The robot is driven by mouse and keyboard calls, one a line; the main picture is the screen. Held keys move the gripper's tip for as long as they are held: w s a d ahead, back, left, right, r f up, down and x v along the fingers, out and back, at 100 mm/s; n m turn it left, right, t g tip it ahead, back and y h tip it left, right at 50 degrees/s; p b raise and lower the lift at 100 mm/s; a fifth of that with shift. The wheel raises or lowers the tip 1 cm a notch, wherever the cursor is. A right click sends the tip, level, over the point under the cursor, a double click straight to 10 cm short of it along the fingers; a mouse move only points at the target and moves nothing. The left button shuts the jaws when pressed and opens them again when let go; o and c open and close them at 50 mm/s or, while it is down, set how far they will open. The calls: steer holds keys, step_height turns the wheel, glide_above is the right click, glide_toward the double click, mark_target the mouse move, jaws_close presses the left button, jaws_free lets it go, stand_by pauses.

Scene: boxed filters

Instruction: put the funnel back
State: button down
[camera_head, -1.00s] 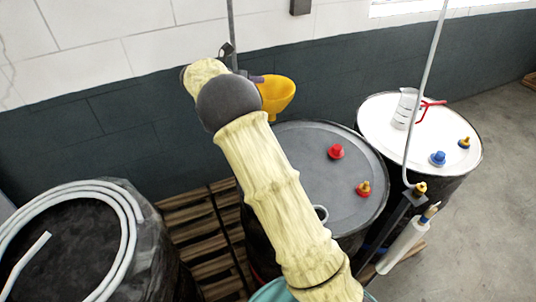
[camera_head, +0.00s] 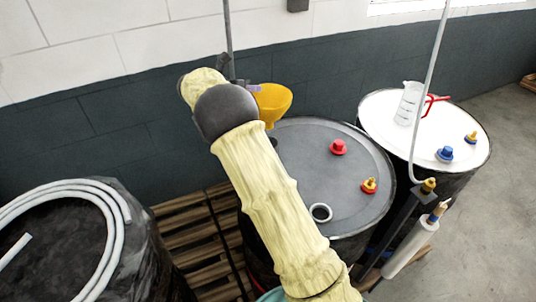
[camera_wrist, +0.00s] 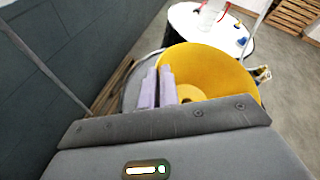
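The yellow funnel (camera_head: 272,103) is up in the air at the far left edge of the grey drum (camera_head: 300,160), mouth upward. In the wrist view the funnel (camera_wrist: 220,75) fills the middle right, its inside and centre hole showing. My gripper (camera_wrist: 160,85) has its two pale purple fingers close together at the funnel's left rim, shut on its wall. In the head view my arm hides most of the gripper (camera_head: 254,88). The grey drum's lid has an open round hole (camera_head: 320,212) near its front edge.
A red cap (camera_head: 338,147) and a red-and-yellow cap (camera_head: 369,186) sit on the grey drum. A wrapped drum with coiled hose (camera_head: 115,225) stands left. A thin pole (camera_head: 227,35) rises behind my gripper.

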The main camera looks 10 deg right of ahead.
step_height(320, 180, down, 6)
steer(key=p, duration=0.2)
steer(key=shift+f, duration=0.15)
steer(key=shift+f+p, duration=0.6)
steer(key=shift+f, duration=1.25)
steer(key=shift+f, duration=0.6)
steer(key=c, duration=1.6)
jaws_free()
